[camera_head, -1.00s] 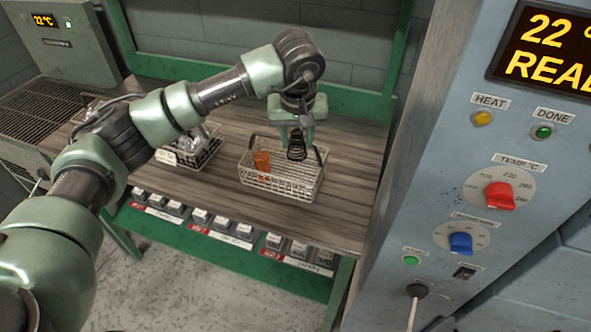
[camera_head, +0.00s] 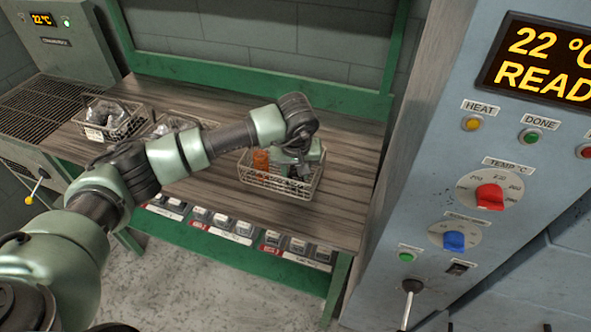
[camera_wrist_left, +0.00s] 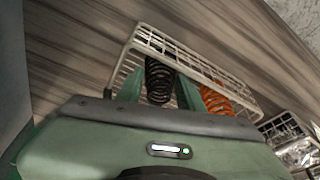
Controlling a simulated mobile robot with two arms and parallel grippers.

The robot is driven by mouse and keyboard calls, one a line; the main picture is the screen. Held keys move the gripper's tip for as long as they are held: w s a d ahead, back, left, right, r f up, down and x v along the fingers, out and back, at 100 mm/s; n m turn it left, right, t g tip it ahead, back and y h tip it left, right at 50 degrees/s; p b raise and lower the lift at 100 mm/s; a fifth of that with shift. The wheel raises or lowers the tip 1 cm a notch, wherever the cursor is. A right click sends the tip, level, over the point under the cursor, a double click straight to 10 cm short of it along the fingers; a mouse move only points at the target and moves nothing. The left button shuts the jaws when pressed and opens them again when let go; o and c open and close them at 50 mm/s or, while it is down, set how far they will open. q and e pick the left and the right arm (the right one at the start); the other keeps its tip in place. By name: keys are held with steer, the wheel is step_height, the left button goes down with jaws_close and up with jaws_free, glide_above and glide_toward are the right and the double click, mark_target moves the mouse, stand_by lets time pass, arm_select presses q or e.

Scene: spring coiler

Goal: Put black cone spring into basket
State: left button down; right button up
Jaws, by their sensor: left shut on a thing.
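The black cone spring (camera_wrist_left: 158,82) shows in the left wrist view between the fingers of my left gripper (camera_wrist_left: 155,88), which is shut on it. In the head view my left gripper (camera_head: 296,172) is low inside the wire basket (camera_head: 272,187), toward its right side, and mostly hides the black spring. The basket also shows in the left wrist view (camera_wrist_left: 190,58). An orange spring (camera_head: 260,161) stands in the left part of the same basket and shows beside the black one in the left wrist view (camera_wrist_left: 216,100). I cannot tell whether the black spring touches the basket floor. My right gripper is not in view.
Two more wire baskets with grey bagged contents, one at the far left (camera_head: 108,133) and one partly behind my arm (camera_head: 172,124), stand on the wooden bench (camera_head: 345,190). A machine panel (camera_head: 450,200) rises at the right. Bench right of the basket is clear.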

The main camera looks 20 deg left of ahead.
arm_select(q)
steer(key=shift+f+b, duration=0.4)
steer(key=shift+b, duration=0.05)
steer(key=c, duration=1.2)
jaws_free()
steer(key=shift+r, duration=0.1)
steer(key=shift+o, duration=0.2)
steer(key=shift+r+p, duration=0.15)
steer(key=shift+p, duration=0.15)
steer(key=shift+r+p, duration=0.35)
steer(key=shift+p, duration=0.05)
steer(key=b+v, duration=0.3)
steer(key=v, duration=0.8)
steer(key=shift+r, duration=0.3)
